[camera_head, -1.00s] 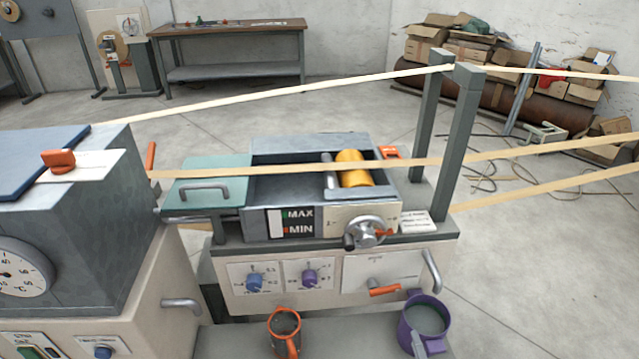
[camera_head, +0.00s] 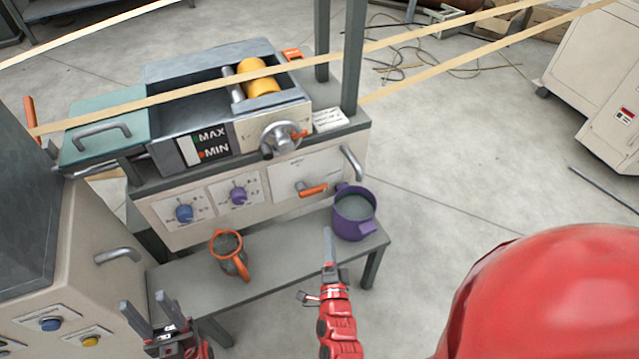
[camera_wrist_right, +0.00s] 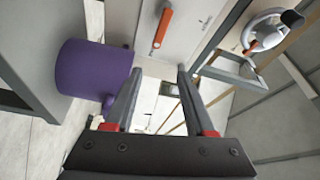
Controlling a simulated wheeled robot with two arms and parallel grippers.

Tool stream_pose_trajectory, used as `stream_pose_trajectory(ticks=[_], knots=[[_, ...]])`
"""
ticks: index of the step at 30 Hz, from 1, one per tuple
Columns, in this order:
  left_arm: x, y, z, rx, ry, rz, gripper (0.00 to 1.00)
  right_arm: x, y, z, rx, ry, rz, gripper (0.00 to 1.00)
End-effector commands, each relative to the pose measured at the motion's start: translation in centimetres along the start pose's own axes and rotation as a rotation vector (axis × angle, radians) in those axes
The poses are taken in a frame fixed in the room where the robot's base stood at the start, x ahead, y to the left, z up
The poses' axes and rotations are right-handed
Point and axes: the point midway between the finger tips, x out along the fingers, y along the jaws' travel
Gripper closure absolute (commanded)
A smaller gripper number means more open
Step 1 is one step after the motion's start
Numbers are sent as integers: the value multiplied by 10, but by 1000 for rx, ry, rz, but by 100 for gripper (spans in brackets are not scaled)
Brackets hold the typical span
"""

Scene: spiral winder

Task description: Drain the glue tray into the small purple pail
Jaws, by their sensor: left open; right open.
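The glue tray (camera_head: 200,100) is a grey trough with a yellow roller (camera_head: 262,80) at its right end. An orange lever (camera_head: 313,190) sits on the panel below it and shows in the right wrist view (camera_wrist_right: 163,26). The small purple pail (camera_head: 352,222) stands upright at the bench's right end, below the lever; its side fills the left of the right wrist view (camera_wrist_right: 92,74). My right gripper (camera_head: 328,248) is open and empty, close beside the pail; its fingers (camera_wrist_right: 160,72) point towards the panel. My left gripper (camera_head: 147,306) is open and empty, left of the bench.
An orange-rimmed jug (camera_head: 230,256) stands on the bench (camera_head: 190,283), left of the pail. A crank wheel (camera_head: 282,137), blue and purple knobs and a side handle (camera_head: 352,162) stick out of the machine. Pale strips (camera_head: 210,92) cross above the tray.

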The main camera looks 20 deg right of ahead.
Motion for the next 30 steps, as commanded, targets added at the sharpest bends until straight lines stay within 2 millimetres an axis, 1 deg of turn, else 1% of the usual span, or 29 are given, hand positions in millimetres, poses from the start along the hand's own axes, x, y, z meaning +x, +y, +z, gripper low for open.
stream_pose_trajectory(ticks=[1, 4, 7, 10, 14, 18, 24, 30], knots=[[1, 0, 0, 0, 0, 0, 50, -1, -4, 8, 6, 12, 4, 45], [1, 0, 0, 0, 0, 0, 50, -1, -8, 16, 7, 23, 7, 45], [1, 0, 0, 0, 0, 0, 50, 4, -9, 19, 7, 27, 8, 45], [1, 0, 0, 0, 0, 0, 50, 17, -9, 18, 6, 28, 5, 45], [2, 0, 0, 0, 0, 0, 50, 45, -8, 17, 5, 26, 7, 45], [2, 0, 0, 0, 0, 0, 50, 80, -9, 15, 7, 28, 5, 45], [3, 0, -1, 0, 0, 0, 50, 127, -9, 14, 7, 28, 5, 45], [4, 0, -1, 0, 0, 0, 50, 158, -8, 14, 6, 26, 6, 45]])
